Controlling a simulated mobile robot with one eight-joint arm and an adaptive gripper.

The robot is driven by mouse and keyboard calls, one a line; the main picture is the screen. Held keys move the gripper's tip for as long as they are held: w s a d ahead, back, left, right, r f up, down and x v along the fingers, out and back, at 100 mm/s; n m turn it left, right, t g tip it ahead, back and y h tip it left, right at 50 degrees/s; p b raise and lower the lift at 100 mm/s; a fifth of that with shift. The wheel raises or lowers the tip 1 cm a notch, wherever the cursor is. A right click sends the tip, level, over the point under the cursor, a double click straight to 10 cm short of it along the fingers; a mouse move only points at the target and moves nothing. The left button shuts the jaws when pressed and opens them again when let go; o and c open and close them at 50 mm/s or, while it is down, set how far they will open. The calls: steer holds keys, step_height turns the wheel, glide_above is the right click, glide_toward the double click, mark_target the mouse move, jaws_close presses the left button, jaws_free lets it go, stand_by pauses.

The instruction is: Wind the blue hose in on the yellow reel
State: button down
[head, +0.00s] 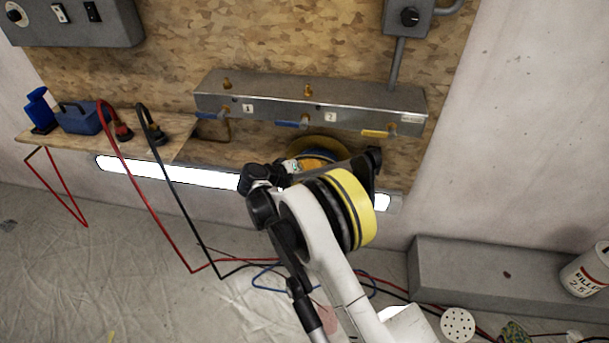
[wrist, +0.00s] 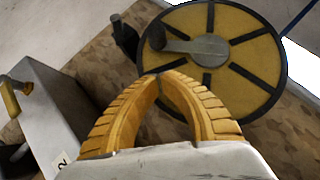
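In the wrist view the yellow reel (wrist: 255,65) faces me, a round disc with black spokes and a grey hub. A grey crank arm (wrist: 185,45) runs left from the hub to a black knob (wrist: 157,36). My gripper (wrist: 160,75) has two ribbed yellow fingers whose tips meet just below the knob in the picture. Nothing shows between them, and they look apart from the knob. In the head view the reel (head: 318,146) is mostly hidden behind my arm, as is my gripper. The blue hose (head: 265,287) lies in loops on the floor; a blue strand (wrist: 299,17) also shows beside the reel.
A grey manifold (head: 310,108) with blue and yellow valve levers is above the reel. A shelf (head: 170,135) at left holds blue items, with red and black cables hanging down. A grey block (head: 480,275) and a white can (head: 588,270) are at right.

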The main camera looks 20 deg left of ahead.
steer(key=shift+w+d+f+b, duration=0.35)
steer(key=shift+d+f+b, duration=0.1)
steer(key=shift+d+f, duration=0.35)
steer(key=shift+w+d+f+b, duration=0.4)
steer(key=shift+d+f, duration=0.2)
steer(key=shift+d, duration=0.25)
steer(key=shift+d+f+m+g+y, duration=0.15)
steer(key=shift+d+m+g+y, duration=0.2)
steer(key=shift+y, duration=0.25)
